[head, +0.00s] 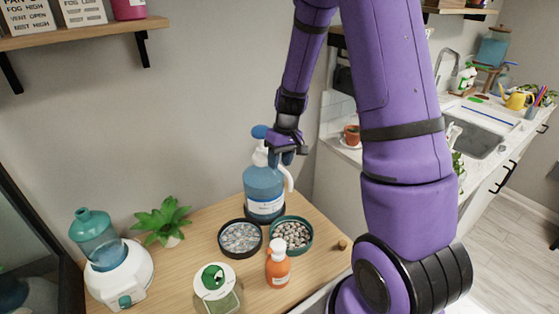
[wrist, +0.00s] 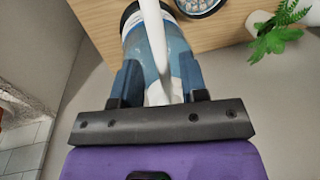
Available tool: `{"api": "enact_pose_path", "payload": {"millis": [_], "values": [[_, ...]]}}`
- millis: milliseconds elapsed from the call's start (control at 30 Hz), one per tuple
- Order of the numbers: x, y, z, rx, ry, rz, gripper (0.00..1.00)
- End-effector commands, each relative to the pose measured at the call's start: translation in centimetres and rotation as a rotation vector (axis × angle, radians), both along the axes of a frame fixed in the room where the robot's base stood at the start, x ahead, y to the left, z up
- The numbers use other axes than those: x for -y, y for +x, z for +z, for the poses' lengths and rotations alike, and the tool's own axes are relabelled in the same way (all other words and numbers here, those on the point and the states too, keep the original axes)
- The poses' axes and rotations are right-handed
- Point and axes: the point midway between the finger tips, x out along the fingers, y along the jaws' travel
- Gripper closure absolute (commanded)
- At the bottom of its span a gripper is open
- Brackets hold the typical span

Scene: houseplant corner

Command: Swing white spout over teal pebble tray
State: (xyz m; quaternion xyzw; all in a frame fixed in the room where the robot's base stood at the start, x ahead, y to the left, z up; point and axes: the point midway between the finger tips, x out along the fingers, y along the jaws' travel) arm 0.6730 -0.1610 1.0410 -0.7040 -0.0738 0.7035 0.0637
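A blue pump bottle (head: 264,190) stands on the wooden table, with a white collar, a blue knob (head: 260,131) and a curved white spout (head: 289,176). The spout bends to the right and down in the head view, its tip above and behind the teal pebble tray (head: 308,246). My gripper (head: 287,156) is at the top of the bottle, by the spout's upper bend. In the wrist view, the spout (wrist: 153,35) runs between my gripper's blue fingers (wrist: 160,80), which stand apart with gaps showing beside it. Contact cannot be told.
A black pebble tray (head: 224,247) stands left of the teal one. An orange bottle (head: 278,268), a round green-and-white item (head: 214,277), a plant (head: 162,218) and a white-and-teal dispenser (head: 120,274) stand nearby. A wooden knob (head: 342,243) is near the right edge.

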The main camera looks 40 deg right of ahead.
Motion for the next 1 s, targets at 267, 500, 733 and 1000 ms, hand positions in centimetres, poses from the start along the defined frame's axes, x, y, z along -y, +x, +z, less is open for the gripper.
{"api": "enact_pose_path", "payload": {"millis": [267, 500, 733, 1000], "values": [[0.0, 0.0, 0.2, 0.000, 0.001, -0.001, 0.60], [0.6, 0.1, 3.3, 0.004, 0.000, -0.002, 0.60], [1.5, 0.1, 7.6, 0.003, -0.001, -0.001, 0.60], [2.0, 0.0, 10.3, 0.000, 0.000, 0.000, 0.60]]}}
